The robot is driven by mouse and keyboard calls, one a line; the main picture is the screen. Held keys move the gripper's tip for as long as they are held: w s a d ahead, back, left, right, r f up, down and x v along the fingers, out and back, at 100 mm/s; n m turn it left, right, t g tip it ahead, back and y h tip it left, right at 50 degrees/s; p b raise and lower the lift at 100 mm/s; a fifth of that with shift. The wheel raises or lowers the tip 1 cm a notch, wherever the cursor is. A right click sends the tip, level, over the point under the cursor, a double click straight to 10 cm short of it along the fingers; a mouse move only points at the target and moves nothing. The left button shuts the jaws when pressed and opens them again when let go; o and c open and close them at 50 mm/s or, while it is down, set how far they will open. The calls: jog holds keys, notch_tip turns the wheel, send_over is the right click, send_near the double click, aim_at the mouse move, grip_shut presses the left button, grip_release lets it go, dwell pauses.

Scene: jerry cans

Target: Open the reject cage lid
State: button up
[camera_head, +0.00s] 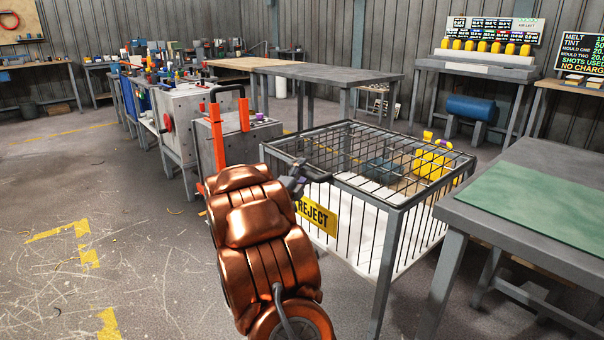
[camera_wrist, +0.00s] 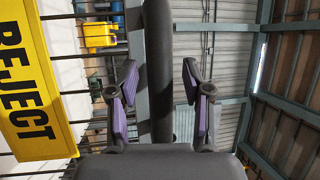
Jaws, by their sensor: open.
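The reject cage (camera_head: 392,245) is a grey metal frame with thin bars, and a yellow REJECT sign (camera_head: 317,215) hangs on its front. Its barred lid (camera_head: 385,150) lies flat and closed across the top. My gripper (camera_head: 298,178) is at the lid's front edge, partly hidden by my copper arm. In the wrist view my gripper (camera_wrist: 158,82) is open, with one purple-padded finger on each side of a thick dark bar (camera_wrist: 158,30), which looks like the lid's handle. Gaps show between fingers and bar. The sign (camera_wrist: 28,85) is at the left there.
Yellow cans (camera_head: 432,163) and a dark blue one lie inside the cage. A bench with a green mat (camera_head: 550,205) stands close at right. Open floor (camera_head: 100,220) lies at left.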

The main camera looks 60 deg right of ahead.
grip_shut()
dwell(0.3)
dwell(0.3)
